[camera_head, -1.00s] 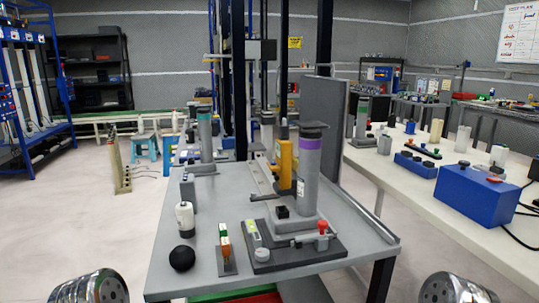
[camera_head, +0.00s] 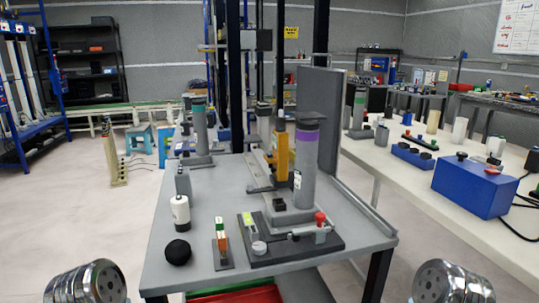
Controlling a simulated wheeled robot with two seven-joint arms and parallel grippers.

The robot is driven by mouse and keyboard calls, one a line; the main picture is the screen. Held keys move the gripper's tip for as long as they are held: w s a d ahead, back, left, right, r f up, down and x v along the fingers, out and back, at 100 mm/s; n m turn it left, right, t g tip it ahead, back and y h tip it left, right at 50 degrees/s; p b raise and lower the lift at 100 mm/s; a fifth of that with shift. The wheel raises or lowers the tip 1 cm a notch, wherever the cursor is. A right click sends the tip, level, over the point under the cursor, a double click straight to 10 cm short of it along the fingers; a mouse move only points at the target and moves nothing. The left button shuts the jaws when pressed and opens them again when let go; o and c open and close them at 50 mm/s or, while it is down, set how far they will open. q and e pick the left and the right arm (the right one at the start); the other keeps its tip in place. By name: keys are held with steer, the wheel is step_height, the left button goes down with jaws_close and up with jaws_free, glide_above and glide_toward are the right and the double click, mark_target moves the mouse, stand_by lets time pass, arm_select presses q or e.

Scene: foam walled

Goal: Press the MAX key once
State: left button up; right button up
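No key with a readable MAX label shows; lettering is too small at this distance. On the grey table (camera_head: 205,208) in front of me stands a yellow upright instrument (camera_head: 281,152), beside a grey column (camera_head: 306,160) with a purple band. In front of them is a dark base plate (camera_head: 290,252) with a small unit bearing a yellow-green face (camera_head: 248,221), a red knob (camera_head: 320,218) and a pale round knob (camera_head: 259,247). Neither gripper is in view; only silver rounded parts of my arms show at the bottom left and bottom right corners.
A black ball (camera_head: 177,251), a white bottle (camera_head: 180,212) and a small stand with coloured blocks (camera_head: 222,246) are on the table's left side. A grey panel (camera_head: 318,105) rises behind the column. A white bench (camera_head: 425,195) with a blue box (camera_head: 475,186) is at right.

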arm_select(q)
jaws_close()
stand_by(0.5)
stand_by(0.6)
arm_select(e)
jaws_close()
